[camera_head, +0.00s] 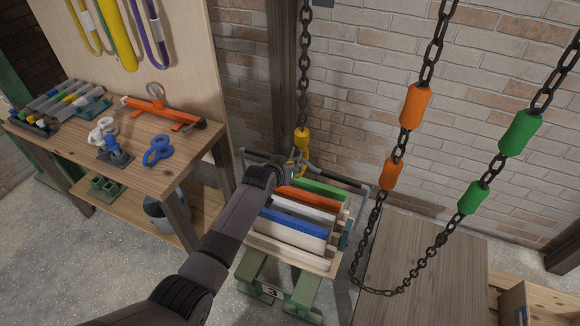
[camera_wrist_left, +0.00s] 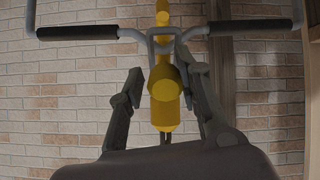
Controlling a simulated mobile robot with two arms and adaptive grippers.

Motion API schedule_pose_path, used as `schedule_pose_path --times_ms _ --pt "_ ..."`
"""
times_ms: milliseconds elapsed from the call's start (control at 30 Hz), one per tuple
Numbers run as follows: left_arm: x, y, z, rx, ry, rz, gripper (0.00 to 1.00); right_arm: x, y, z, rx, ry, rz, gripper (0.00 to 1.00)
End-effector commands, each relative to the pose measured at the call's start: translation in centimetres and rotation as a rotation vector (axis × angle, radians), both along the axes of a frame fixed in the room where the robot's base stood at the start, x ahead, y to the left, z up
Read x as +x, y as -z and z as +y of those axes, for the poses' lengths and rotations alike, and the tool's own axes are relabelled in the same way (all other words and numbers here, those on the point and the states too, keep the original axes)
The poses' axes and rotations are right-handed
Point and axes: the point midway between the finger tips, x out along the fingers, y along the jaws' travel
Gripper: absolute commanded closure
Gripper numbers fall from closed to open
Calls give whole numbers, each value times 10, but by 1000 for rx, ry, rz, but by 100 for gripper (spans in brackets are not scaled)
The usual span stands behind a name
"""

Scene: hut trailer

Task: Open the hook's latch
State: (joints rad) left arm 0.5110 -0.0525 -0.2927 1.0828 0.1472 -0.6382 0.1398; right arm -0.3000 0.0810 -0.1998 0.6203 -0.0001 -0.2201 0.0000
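The yellow hook (camera_head: 302,142) hangs from a dark chain above a crate of coloured boards. In the left wrist view the yellow hook (camera_wrist_left: 162,112) is large, with a grey handle frame (camera_wrist_left: 165,38) crossing it. Rounded yellow parts show at the hook's middle; I cannot make out which one is the latch, or whether it is open. My left gripper (camera_wrist_left: 160,85) is open, one finger on each side of the hook. The right finger looks very close to the yellow part; contact is unclear. In the head view my left arm's wrist partly hides the hook's lower end. My right gripper is not in view.
The crate (camera_head: 290,257) of boards stands on a green support (camera_head: 300,297), under a grey pipe frame (camera_head: 352,184). A workbench (camera_head: 140,175) with tools is at left. Chains with orange (camera_head: 416,105) and green (camera_head: 520,132) sleeves hang at right, above a wooden top (camera_head: 430,275).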

Motion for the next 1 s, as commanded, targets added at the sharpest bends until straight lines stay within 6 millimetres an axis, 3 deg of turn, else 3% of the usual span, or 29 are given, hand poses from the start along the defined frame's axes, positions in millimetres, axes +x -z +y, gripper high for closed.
schedule_pose_path --times_ms 100,567,1000 --pt "-1 4 5 6 -5 8 54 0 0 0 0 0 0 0" --pt "-5 -2 5 4 -3 1 54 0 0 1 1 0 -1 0" --pt "-53 -38 23 4 -6 0 54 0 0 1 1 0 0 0"
